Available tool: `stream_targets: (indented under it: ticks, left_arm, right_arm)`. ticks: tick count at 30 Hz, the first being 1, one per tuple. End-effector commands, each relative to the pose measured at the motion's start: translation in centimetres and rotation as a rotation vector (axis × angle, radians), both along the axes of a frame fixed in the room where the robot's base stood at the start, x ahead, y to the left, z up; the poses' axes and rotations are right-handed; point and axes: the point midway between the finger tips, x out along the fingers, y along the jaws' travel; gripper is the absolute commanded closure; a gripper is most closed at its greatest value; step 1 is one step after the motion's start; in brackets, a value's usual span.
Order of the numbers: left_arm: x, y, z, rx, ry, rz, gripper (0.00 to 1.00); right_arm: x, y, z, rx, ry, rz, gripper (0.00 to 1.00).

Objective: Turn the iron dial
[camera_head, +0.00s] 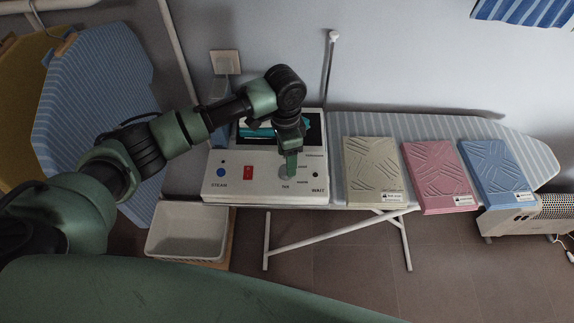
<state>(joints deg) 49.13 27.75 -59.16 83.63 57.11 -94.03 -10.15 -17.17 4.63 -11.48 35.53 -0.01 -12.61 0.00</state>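The iron dial (284,173) is a small round grey knob on the front panel of a white iron station (262,192), near the panel's right side. My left gripper (291,168) points down at the dial, and its fingertips overlap the dial in this view. The gripper hides part of the dial, and I cannot tell whether the fingers touch it or are closed on it. Small labels stand around the dial. A red switch (248,172) and a blue button (220,172) are to its left on the panel. My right gripper is not in view.
The station stands on a striped ironing board (430,127). Beige (372,170), pink (437,176) and blue (494,172) flat packs lie to its right. A white basket (187,232) is below left. A white heater (510,222) stands at the right. A wall socket (225,62) is behind.

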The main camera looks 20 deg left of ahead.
Motion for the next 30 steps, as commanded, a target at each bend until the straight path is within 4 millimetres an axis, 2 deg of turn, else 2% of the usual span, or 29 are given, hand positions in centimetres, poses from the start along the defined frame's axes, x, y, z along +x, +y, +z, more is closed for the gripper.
stream_targets:
  ticks: [6,11,26,30]
  left_arm:
    - [0.2,0.1,3.0,0.000,-0.002,-0.001,0.41]
    - [0.2,0.1,3.9,0.000,-0.001,-0.001,0.41]
    - [0.1,0.0,3.8,-0.001,0.000,-0.002,0.41]
    - [-1.7,-1.8,2.2,-0.035,-0.006,-0.016,0.41]
  right_arm:
    - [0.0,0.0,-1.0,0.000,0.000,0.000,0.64]
    - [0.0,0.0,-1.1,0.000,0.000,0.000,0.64]
    - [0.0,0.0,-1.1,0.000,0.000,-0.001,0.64]
    - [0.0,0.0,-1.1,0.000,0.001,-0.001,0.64]
